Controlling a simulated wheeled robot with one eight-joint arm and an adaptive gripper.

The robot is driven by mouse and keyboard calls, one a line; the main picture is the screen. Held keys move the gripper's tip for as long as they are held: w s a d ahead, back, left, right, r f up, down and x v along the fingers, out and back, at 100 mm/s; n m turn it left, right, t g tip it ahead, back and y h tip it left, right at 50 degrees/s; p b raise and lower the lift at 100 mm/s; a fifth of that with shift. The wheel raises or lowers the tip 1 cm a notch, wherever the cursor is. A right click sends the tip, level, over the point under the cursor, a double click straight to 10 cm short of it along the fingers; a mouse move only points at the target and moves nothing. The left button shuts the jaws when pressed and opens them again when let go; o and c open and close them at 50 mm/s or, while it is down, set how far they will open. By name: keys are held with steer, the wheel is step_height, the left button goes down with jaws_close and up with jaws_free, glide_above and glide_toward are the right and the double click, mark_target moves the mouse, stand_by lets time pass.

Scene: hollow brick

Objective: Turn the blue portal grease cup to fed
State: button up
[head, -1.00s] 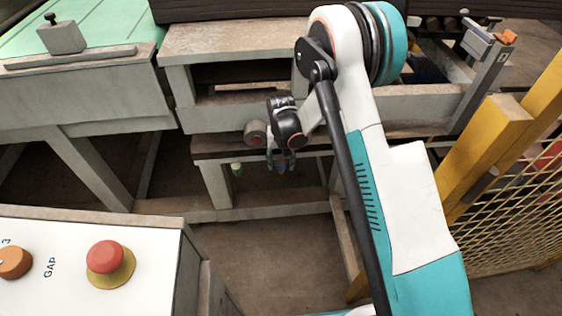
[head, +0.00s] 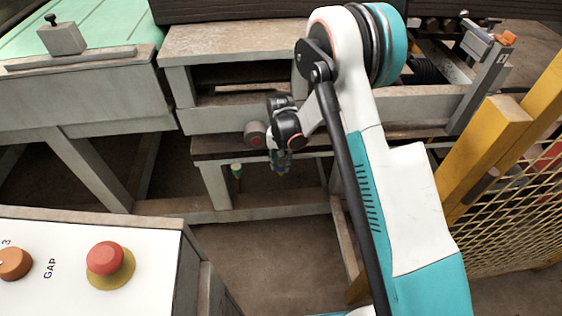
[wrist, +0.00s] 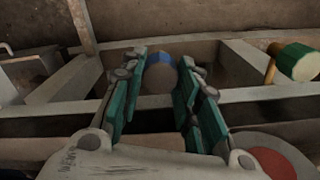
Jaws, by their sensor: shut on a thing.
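The blue grease cup (head: 281,169) hangs under the machine frame, mostly hidden by my gripper in the head view. In the wrist view the blue cup (wrist: 160,60) shows its blue rim and a greyish round face between my finger pads. My gripper (head: 280,162) is below the frame beam and shut on the blue cup. In the wrist view the gripper's green-padded fingers (wrist: 160,78) stand on either side of it. Any mark for the cup's position is not readable.
A green cup (head: 237,170) hangs to the left; it also shows in the wrist view (wrist: 300,62). A panel with a red button (head: 107,257) is front left, and a yellow mesh guard (head: 515,185) is at right.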

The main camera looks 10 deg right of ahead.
steer(key=m, duration=0.4)
steer(key=shift+m, duration=0.7)
steer(key=o, duration=1.1)
